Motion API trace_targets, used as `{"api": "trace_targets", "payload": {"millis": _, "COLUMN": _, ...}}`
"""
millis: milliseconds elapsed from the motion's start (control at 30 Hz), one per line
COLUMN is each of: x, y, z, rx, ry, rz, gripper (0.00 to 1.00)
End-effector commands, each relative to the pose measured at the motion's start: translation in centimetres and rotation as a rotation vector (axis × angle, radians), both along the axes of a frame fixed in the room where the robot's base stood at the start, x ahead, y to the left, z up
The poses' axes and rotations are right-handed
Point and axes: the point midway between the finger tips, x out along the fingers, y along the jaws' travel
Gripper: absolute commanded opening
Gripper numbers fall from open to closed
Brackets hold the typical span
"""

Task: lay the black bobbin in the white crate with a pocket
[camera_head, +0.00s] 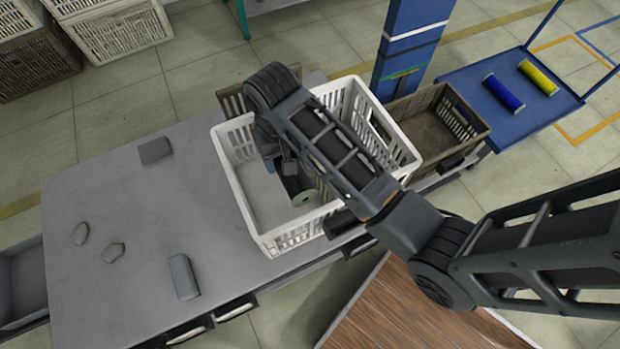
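The white crate (292,234) stands at the right end of the grey table, with openwork walls. A black bobbin (294,184) with a pale green end is inside it, near the right part of the floor. My gripper (288,172) reaches down into the crate, right at the bobbin's upper end. My arm covers much of the gripper and the crate's right side, so I cannot tell whether the fingers are open or shut, or whether the bobbin is held or resting. No pocket can be made out.
A brown crate (433,150) stands right of the white crate. A blue cart (548,105) at the far right holds a blue bobbin (503,92) and a yellow bobbin (538,77). Several grey blocks and stones lie on the grey table (150,220). A blue post (412,45) rises behind.

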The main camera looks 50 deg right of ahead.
Motion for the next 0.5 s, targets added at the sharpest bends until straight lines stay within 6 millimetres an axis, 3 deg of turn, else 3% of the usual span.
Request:
{"api": "trace_targets", "payload": {"millis": 33, "x": 0.0, "y": 0.0, "z": -1.7, "rx": 0.001, "ry": 0.001, "rz": 0.0, "gripper": 0.21}}
{"api": "trace_targets", "payload": {"millis": 100, "x": 0.0, "y": 0.0, "z": -2.8, "rx": 0.002, "ry": -0.001, "rz": 0.0, "gripper": 0.21}}
{"api": "trace_targets", "payload": {"millis": 367, "x": 0.0, "y": 0.0, "z": -5.5, "rx": 0.004, "ry": -0.001, "rz": 0.0, "gripper": 0.21}}
{"api": "trace_targets", "payload": {"millis": 500, "x": -0.1, "y": 0.0, "z": -7.8, "rx": 0.004, "ry": 0.002, "rz": 0.0, "gripper": 0.21}}
